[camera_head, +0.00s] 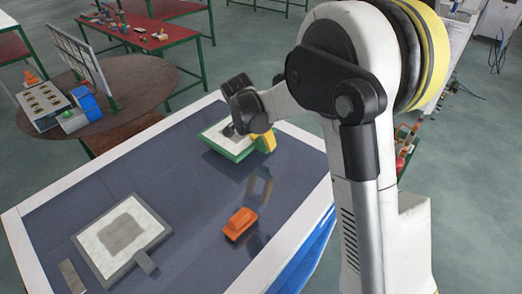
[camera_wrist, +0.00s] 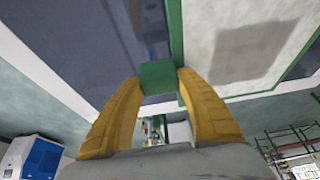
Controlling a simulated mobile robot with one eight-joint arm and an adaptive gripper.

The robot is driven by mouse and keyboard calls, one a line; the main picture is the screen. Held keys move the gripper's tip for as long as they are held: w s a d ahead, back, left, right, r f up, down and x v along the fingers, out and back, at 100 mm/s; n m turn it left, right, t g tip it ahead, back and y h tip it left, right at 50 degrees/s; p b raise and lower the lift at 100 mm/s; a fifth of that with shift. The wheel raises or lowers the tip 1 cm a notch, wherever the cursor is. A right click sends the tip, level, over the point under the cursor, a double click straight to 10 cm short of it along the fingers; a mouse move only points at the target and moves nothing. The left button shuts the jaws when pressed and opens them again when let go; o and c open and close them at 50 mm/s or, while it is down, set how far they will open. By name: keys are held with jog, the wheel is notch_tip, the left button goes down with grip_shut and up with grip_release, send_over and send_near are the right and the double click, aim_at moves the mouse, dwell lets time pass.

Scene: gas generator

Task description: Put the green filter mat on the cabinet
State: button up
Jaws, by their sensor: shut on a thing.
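The green filter mat (camera_head: 212,136) has a green frame and a pale centre with a grey patch. It is over the far part of the cabinet's dark top (camera_head: 165,180); I cannot tell whether it touches it. My gripper (camera_head: 265,143) is at the mat's right side, its yellow fingers partly hidden by my arm. In the wrist view, the fingers (camera_wrist: 160,80) are closed on the green tab of the mat (camera_wrist: 225,70), which extends up and to the right.
A grey-framed mat (camera_head: 98,243) lies at the near left of the top. An orange block (camera_head: 240,223) lies near its right edge. The middle is clear. A round brown table (camera_head: 135,83) with equipment and a red table (camera_head: 160,38) stand behind.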

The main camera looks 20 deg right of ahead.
aim_at(262, 150)
jog(key=shift+w+a+f, duration=0.1)
jog(key=shift+a+f, duration=0.05)
jog(key=shift+f, duration=1.95)
jog(key=o, duration=1.4)
jog(key=shift+f, duration=0.1)
jog(key=shift+c, duration=0.2)
